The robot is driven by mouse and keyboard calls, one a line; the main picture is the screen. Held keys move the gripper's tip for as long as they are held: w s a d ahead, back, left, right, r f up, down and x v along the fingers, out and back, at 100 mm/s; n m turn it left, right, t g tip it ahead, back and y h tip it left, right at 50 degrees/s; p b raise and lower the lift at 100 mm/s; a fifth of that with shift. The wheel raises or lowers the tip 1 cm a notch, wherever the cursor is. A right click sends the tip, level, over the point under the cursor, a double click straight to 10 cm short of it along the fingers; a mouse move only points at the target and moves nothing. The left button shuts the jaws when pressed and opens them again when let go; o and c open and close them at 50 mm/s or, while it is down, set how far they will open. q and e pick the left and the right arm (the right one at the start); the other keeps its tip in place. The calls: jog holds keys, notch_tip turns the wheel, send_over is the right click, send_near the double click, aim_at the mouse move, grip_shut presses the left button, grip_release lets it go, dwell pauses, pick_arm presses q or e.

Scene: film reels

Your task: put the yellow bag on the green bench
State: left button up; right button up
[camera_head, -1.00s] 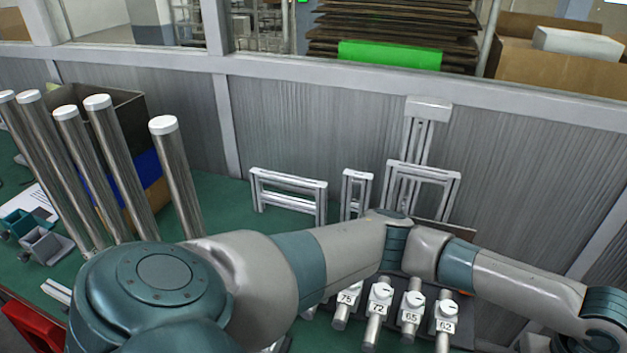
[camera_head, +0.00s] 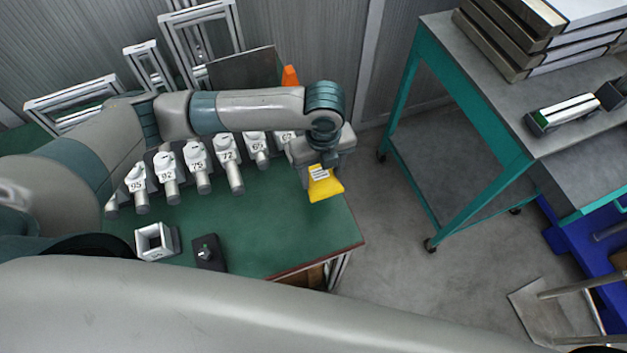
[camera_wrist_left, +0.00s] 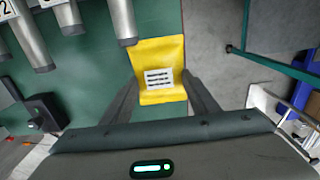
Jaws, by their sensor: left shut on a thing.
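The yellow bag (camera_head: 325,187), with a white printed label, hangs from my left gripper (camera_head: 321,164) near the right end of the green bench (camera_head: 270,225). In the left wrist view the bag (camera_wrist_left: 160,68) sits between the two dark fingers of the gripper (camera_wrist_left: 162,92), which are shut on it. The green bench top (camera_wrist_left: 95,70) lies behind and to the left of the bag there. I cannot tell whether the bag touches the bench top. My right gripper is not in view.
A row of numbered metal parts (camera_head: 197,165) stands on the bench, left of the bag. A square metal block (camera_head: 153,241) and a black fixture (camera_head: 208,252) sit at the front. Beyond a floor gap stands a teal-framed cart (camera_head: 470,90). Bench top between is clear.

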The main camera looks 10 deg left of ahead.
aim_at(314, 186)
pick_arm(q)
jog(key=shift+s+a+f, duration=0.45)
jog(key=shift+a+f, duration=0.05)
jog(key=shift+a, duration=0.2)
jog(key=shift+f, duration=0.1)
jog(key=shift+f+p, duration=0.3)
jog(key=shift+f, duration=0.05)
notch_tip(314, 186, down, 3)
jog(key=shift+r+p, duration=0.1)
jog(key=shift+p, duration=0.35)
jog(key=shift+f, duration=0.25)
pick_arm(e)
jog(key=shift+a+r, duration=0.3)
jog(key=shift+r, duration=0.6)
pick_arm(q)
jog(key=shift+f, duration=0.1)
jog(key=o, duration=1.1)
jog(key=shift+o, duration=0.2)
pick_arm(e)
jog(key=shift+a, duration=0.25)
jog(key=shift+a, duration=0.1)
